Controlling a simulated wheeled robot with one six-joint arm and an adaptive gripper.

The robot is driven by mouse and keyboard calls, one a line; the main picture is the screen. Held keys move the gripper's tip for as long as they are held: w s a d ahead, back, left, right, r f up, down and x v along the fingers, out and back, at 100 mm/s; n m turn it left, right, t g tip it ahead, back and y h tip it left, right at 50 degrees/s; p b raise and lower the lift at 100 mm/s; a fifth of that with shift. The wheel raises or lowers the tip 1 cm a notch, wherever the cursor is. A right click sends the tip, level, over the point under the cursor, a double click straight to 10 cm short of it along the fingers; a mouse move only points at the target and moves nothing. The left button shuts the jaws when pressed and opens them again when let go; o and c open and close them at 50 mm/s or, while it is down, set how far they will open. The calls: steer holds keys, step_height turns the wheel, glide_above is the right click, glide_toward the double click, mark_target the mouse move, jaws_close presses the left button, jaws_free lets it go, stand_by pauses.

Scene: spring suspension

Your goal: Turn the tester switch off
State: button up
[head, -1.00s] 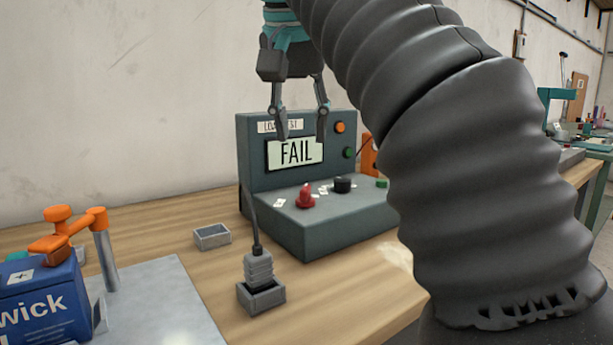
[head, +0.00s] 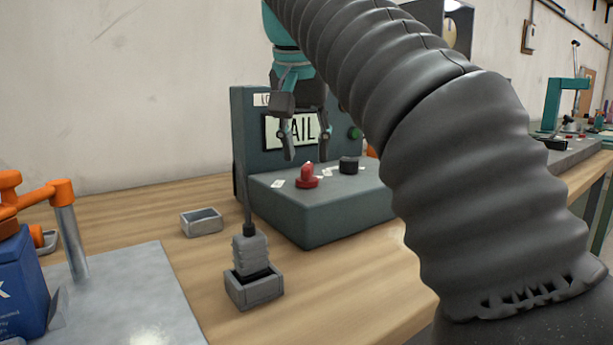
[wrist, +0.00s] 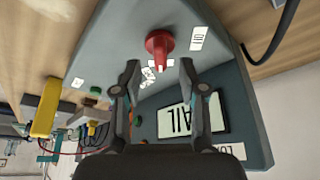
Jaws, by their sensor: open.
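A grey plug (head: 251,252) with a cable sits in a small holder (head: 254,291). An empty grey tray (head: 201,222) is behind it. An orange clamp (head: 38,193) and blue box (head: 19,285) stand at the left.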

mark_target(307, 165)
steer(key=shift+b+x, duration=0.45)
steer(key=shift+x, duration=1.15)
jaws_close()
